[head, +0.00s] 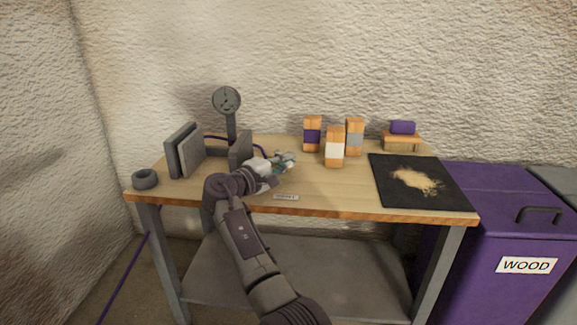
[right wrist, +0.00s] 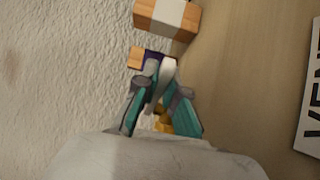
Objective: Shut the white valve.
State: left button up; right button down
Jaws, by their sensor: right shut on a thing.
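The white valve shows in the right wrist view as a white lever (right wrist: 166,75) above a brass-coloured body (right wrist: 163,125). My right gripper (right wrist: 165,92) has its teal and grey fingers closed on either side of the lever, which sticks out past the fingertips. In the head view my right gripper (head: 286,159) is low over the bench, right of the grey upright plates, and the valve is hidden behind it. I cannot tell from the lever's angle whether the valve is open or shut. My left gripper is not in view.
A black mat (head: 400,198) with sawdust lies right. A purple WOOD bin (head: 490,235) stands beside the bench.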

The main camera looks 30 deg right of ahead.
jog(key=shift+a+g, duration=0.15)
jog(key=shift+g, duration=0.15)
jog(key=shift+f, duration=0.1)
jog(key=c, duration=1.2)
grip_release()
jog(key=shift+c, duration=0.2)
jog(key=v, duration=1.2)
